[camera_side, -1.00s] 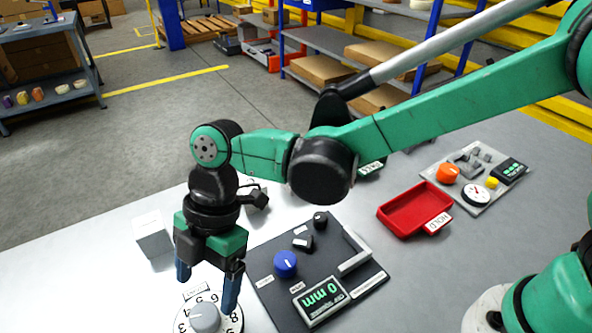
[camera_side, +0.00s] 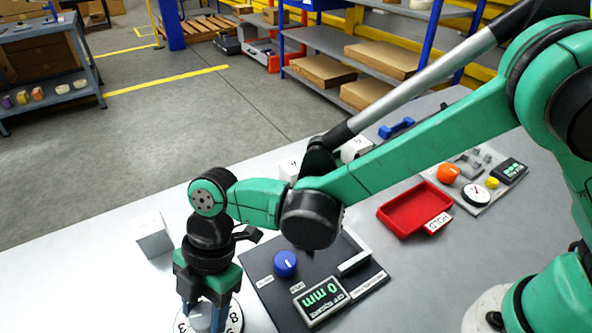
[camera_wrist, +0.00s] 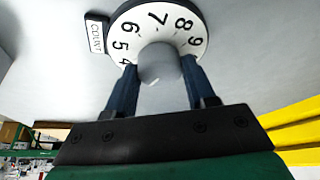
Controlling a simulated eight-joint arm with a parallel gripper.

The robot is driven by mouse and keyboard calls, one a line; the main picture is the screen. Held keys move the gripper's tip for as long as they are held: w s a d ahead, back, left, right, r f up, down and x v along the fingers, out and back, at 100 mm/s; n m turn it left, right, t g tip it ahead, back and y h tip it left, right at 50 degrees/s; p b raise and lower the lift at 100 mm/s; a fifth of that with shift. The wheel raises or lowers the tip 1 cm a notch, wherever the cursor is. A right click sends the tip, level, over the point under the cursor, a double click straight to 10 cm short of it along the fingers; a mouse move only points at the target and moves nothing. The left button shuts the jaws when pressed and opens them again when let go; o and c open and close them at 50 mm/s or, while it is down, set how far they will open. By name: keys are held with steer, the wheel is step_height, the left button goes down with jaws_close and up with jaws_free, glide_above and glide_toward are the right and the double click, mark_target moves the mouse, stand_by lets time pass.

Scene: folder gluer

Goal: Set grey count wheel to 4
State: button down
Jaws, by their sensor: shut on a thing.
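The grey count wheel (camera_wrist: 158,66) is a round knob at the centre of a white dial with black numbers (camera_wrist: 151,18). In the wrist view the figures 4 to 9 show around it, and a COUNT label (camera_wrist: 96,36) sits at the dial's left. My gripper (camera_wrist: 158,82) points down with its blue fingers on either side of the knob, shut on it. In the side view my gripper (camera_side: 204,318) covers much of the dial (camera_side: 236,318) at the bottom edge. The knob's pointer cannot be read clearly.
A dark panel with a blue knob (camera_side: 285,263) and a green display reading 0 mm (camera_side: 322,300) lies right of the dial. A white box (camera_side: 153,235) stands behind left. A red HOLD tray (camera_side: 412,209) and a grey instrument board (camera_side: 497,192) are farther right.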

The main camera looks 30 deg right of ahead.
steer(key=shift+m, duration=0.4)
steer(key=m+t, duration=0.1)
steer(key=m, duration=0.1)
steer(key=shift+s+m+y, duration=0.1)
steer(key=shift+m+y, duration=0.2)
steer(key=shift+m+t, duration=0.8)
steer(key=shift+m, duration=1)
steer(key=shift+c, duration=1.4)
jaws_free()
steer(key=shift+v, duration=2.9)
